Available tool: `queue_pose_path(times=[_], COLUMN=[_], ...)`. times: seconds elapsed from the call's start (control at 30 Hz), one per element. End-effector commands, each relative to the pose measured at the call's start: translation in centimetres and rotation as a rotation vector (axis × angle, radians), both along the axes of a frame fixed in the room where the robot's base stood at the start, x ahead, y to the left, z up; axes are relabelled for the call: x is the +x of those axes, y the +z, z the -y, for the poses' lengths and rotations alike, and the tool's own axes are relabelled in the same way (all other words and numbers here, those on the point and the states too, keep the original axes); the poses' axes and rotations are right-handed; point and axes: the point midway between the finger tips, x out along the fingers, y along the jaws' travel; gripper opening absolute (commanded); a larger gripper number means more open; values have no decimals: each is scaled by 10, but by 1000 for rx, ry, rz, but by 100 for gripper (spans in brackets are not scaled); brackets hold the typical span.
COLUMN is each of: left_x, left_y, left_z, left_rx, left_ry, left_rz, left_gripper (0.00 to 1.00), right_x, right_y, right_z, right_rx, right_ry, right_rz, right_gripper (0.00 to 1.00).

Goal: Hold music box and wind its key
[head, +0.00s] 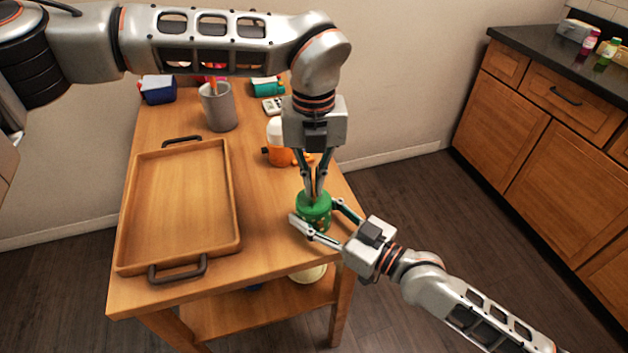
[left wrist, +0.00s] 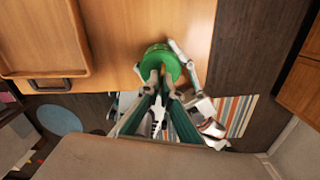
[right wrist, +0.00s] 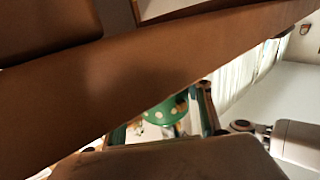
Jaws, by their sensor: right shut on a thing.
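The music box is a green round box with spots (head: 315,222), at the table's front right corner. My right gripper (head: 318,220) is shut on it from the right, one finger on each side. The box also shows in the right wrist view (right wrist: 163,112), partly hidden, and its green top shows in the left wrist view (left wrist: 158,56). My left gripper (head: 314,195) points straight down at the top of the box, its fingertips close together there. The key is hidden at the fingertips, and I cannot tell whether they grip it.
A wooden tray (head: 128,225) with dark handles lies on the left of the table. Behind the box are an orange and white bottle (head: 279,154), a grey cup (head: 218,108) and small things at the back. A counter (head: 530,110) stands apart at the right.

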Motion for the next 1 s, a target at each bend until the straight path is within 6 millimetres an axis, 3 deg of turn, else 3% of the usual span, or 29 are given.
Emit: queue_pose_path(times=[1.0], left_x=[1], left_y=[1], left_z=[-2], left_rx=[1], left_ry=[-964], left_rz=[1], left_gripper=[0], right_x=[0], right_y=[-1], right_z=[0], right_rx=[-2], right_ry=[0], right_rz=[0], right_gripper=[25])
